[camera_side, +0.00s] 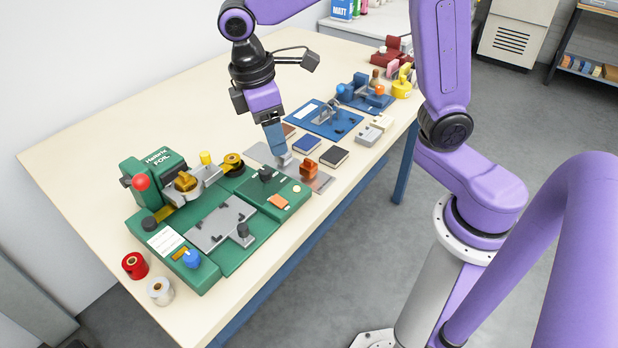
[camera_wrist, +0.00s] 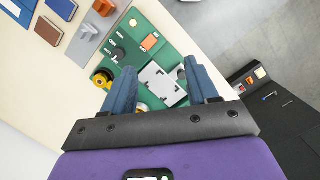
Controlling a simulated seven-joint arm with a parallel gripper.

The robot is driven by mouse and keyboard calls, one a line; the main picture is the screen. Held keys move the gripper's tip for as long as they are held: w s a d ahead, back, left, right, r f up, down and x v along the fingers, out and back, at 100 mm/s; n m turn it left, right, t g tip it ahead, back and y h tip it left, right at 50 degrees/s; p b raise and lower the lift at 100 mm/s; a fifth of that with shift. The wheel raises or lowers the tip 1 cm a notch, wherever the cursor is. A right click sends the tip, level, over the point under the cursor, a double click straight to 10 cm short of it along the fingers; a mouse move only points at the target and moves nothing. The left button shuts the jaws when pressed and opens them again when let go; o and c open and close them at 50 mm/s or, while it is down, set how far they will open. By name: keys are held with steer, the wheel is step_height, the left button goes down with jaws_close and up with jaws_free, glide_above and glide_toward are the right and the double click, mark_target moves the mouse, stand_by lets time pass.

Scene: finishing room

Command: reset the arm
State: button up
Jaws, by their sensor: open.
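My gripper (camera_side: 277,150) hangs over the table behind the right end of the green foil machine, pointing down. In the wrist view its two blue fingers (camera_wrist: 163,88) stand wide apart with nothing between them in their grip. The green foil machine (camera_side: 215,220) lies below, with a grey plate, a red knob and a blue knob. It also shows in the wrist view (camera_wrist: 142,50), beyond the fingertips. In the side view the fingertips appear close to a grey mat (camera_side: 262,153), but I cannot tell how high above it they are.
A blue machine (camera_side: 325,118) stands farther back. Red (camera_side: 134,265) and silver (camera_side: 160,291) foil rolls stand at the near left. The table's (camera_side: 110,124) back left is clear.

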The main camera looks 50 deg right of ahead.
steer(key=s+d+f+y, duration=0.1)
steer(key=s+d, duration=0.3)
steer(key=s, duration=0.6)
steer(key=s+d+f+n+t+y, duration=0.1)
steer(key=s+d, duration=0.3)
steer(key=s, duration=0.6)
steer(key=shift+f+n, duration=0.3)
steer(key=shift+f, duration=0.3)
